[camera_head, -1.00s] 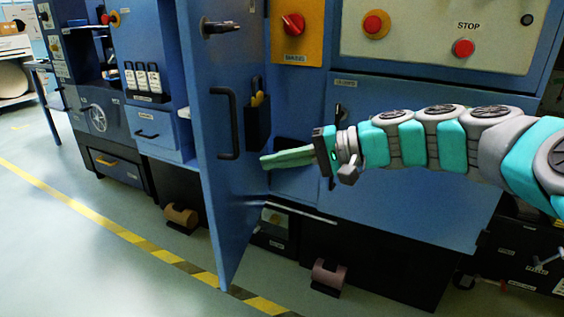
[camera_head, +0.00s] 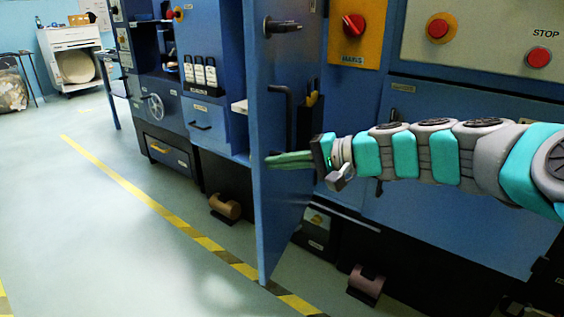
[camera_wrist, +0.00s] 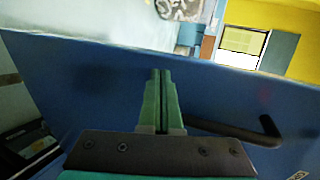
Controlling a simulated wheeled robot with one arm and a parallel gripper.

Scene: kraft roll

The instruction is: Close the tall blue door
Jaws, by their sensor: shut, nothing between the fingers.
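The tall blue door (camera_head: 264,210) stands open in the head view, seen at a steep angle with its front edge towards me. It carries a black bar handle (camera_head: 289,125) and a lever at the top. My gripper (camera_head: 268,160) is shut and empty, its green fingers overlapping the door face just below the handle. In the wrist view, the shut fingers (camera_wrist: 161,78) point across the door's blue face (camera_wrist: 90,85), with the handle (camera_wrist: 235,132) to their right. I cannot tell whether the fingertips touch the door.
Blue cabinets (camera_head: 400,135) with a yellow switch panel (camera_head: 353,32) stand behind my arm. Brown rolls lie at floor level on either side of the door, at left (camera_head: 226,207) and right (camera_head: 366,284). A yellow-black floor stripe (camera_head: 215,245) passes the door; the floor to its left is clear.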

